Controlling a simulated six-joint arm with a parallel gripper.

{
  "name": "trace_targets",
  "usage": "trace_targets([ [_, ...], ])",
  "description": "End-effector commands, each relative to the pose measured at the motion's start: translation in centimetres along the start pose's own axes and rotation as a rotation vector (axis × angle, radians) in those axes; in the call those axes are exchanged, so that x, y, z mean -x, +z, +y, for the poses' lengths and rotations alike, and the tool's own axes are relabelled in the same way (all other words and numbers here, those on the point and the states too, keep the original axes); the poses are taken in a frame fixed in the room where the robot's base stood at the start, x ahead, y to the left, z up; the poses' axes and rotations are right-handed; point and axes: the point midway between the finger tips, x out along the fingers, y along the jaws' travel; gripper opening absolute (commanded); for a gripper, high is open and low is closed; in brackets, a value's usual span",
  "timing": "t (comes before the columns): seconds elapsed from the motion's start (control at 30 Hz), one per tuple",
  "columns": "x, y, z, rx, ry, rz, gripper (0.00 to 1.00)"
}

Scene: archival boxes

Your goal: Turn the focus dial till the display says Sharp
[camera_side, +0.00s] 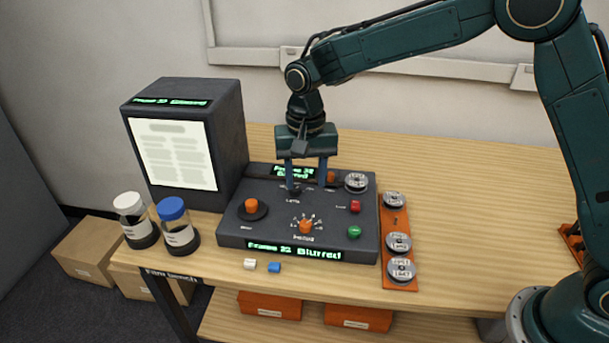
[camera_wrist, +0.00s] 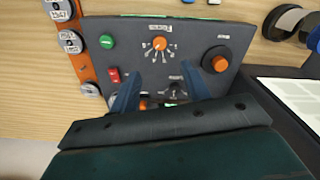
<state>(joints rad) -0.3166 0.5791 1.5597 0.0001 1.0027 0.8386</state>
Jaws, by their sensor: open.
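The dark control panel (camera_side: 283,231) stands on the bench. Its front display (camera_side: 308,251) reads "Frame 22 Blurred" in green. An orange dial with a scale around it (camera_side: 305,227) is at the front middle; it also shows in the wrist view (camera_wrist: 159,44). A second orange knob on a dark disc (camera_side: 251,205) is to its left. The labels are too small to tell surely which is the focus dial. My gripper (camera_side: 307,184) is open, pointing down over the back of the panel, behind the scaled dial. In the wrist view my fingers (camera_wrist: 160,82) are apart and hold nothing.
A dark viewer box (camera_side: 232,130) with a lit page stands behind left. Two jars (camera_side: 178,227) are at the left edge. An orange strip with reels (camera_side: 398,218) lies right of the panel. The right bench is clear.

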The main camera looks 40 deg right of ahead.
Motion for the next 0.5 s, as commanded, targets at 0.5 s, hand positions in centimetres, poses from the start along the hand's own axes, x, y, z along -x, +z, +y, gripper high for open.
trace_targets([
  [0.5,-7.6,0.1,0.1,0.001,0.004,-0.003,0.47],
])
